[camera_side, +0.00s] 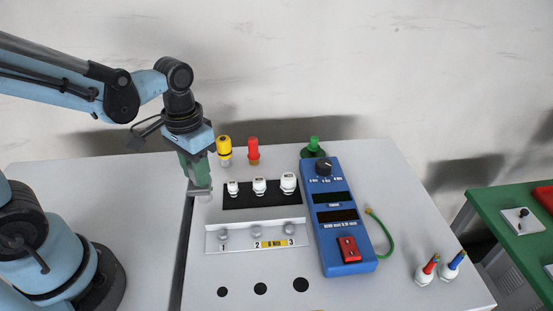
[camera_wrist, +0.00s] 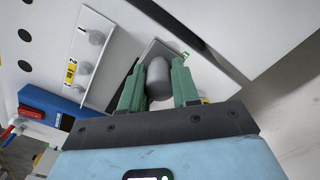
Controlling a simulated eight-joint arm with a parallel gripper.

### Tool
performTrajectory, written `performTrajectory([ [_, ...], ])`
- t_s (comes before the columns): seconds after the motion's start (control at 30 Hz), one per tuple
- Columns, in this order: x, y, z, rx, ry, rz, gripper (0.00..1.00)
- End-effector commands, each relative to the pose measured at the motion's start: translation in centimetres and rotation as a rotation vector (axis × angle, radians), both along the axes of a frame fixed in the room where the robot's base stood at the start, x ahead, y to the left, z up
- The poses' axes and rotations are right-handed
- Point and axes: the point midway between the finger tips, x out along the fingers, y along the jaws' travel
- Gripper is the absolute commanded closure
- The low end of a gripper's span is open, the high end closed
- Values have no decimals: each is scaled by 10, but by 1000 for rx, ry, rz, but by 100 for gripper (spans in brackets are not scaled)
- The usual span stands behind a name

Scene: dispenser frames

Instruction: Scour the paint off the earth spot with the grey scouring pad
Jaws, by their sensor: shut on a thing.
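My gripper (camera_side: 197,180) is shut on the grey scouring pad (camera_side: 201,192), left of the bracket with white-capped posts. In the wrist view my gripper's green fingers (camera_wrist: 159,68) close on the pad's rounded grey grip (camera_wrist: 158,82), and its flat grey plate (camera_wrist: 154,48) shows beyond. I cannot tell whether the pad touches the table or hangs just above it. I cannot make out a painted earth spot for certain in either view; the pad and fingers hide part of the surface below.
A metal bracket (camera_side: 216,240) with numbered studs stands right of the pad. A blue meter (camera_side: 335,258), a green lead (camera_side: 385,236), and yellow (camera_side: 224,147) and red (camera_side: 253,146) capped items stand nearby. A dark gap (camera_side: 184,240) divides the tabletop. The front table has several black spots (camera_side: 260,289).

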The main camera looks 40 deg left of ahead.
Motion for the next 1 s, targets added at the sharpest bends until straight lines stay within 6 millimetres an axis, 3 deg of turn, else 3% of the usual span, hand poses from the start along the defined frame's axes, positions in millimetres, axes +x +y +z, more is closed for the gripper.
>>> performTrajectory([
  [0.4,0,0,33,0,0,0,100],
  [1.0,0,0,32,0,0,0,100],
])
